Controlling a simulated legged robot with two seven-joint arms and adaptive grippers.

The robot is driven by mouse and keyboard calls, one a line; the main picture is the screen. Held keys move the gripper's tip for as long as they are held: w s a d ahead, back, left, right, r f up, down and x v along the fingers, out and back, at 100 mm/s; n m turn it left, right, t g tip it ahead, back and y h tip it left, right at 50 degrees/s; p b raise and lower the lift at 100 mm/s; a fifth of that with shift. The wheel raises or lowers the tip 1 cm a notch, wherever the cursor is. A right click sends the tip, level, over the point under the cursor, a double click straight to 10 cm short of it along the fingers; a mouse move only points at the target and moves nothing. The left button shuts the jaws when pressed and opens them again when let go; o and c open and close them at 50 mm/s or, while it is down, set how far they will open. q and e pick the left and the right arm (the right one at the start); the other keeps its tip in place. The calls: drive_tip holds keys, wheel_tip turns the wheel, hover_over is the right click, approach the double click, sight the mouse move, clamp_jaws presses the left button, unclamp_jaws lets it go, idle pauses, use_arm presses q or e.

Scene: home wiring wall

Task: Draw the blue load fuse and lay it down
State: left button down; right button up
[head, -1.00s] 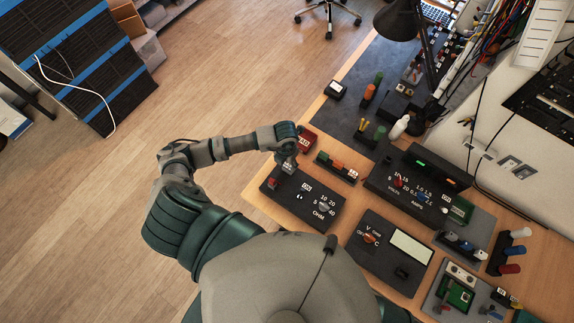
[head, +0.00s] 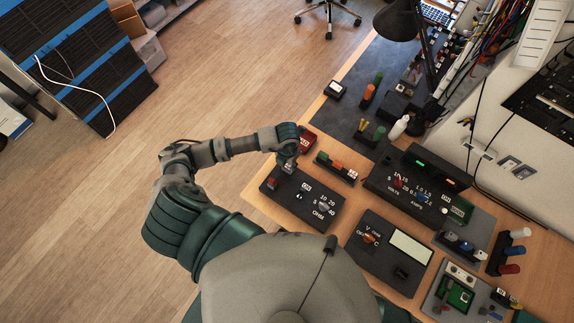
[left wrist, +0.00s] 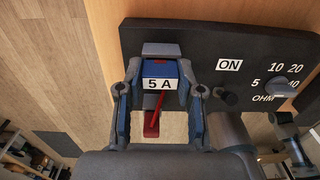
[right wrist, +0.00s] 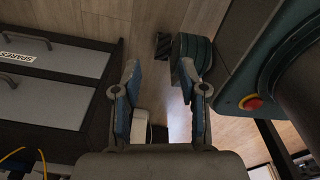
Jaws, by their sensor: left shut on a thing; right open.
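The blue fuse (left wrist: 160,70), marked 5 A, sits between the fingers of my left gripper (left wrist: 160,88) in the left wrist view. The gripper is shut on its sides. A grey block shows just beyond the fuse, at the edge of the black load box (left wrist: 210,45). I cannot tell whether the fuse is still seated. In the head view my left gripper (head: 287,163) is over the far left corner of the load box (head: 310,205), which has an OHM dial. My right gripper (right wrist: 158,68) is open and empty, away from the load box.
A red block (head: 308,139) and a rack with orange and green pieces (head: 337,167) stand beyond the load box. A meter (head: 390,255) and a supply unit (head: 415,185) stand to its right. The dark mat (head: 345,115) has bare room.

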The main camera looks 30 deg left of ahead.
use_arm(q)
drive_tip(key=shift+a, duration=0.1)
drive_tip(key=shift+r, duration=0.1)
drive_tip(key=shift+r+p, duration=0.45)
drive_tip(key=shift+r, duration=0.1)
drive_tip(key=shift+r+p, duration=0.7)
drive_tip(key=shift+r, duration=0.2)
drive_tip(key=shift+r+p, duration=0.85)
drive_tip(key=shift+r, duration=0.25)
use_arm(e)
drive_tip(key=r, duration=0.4)
drive_tip(key=shift+w+d, duration=0.1)
drive_tip(key=shift+d, duration=0.15)
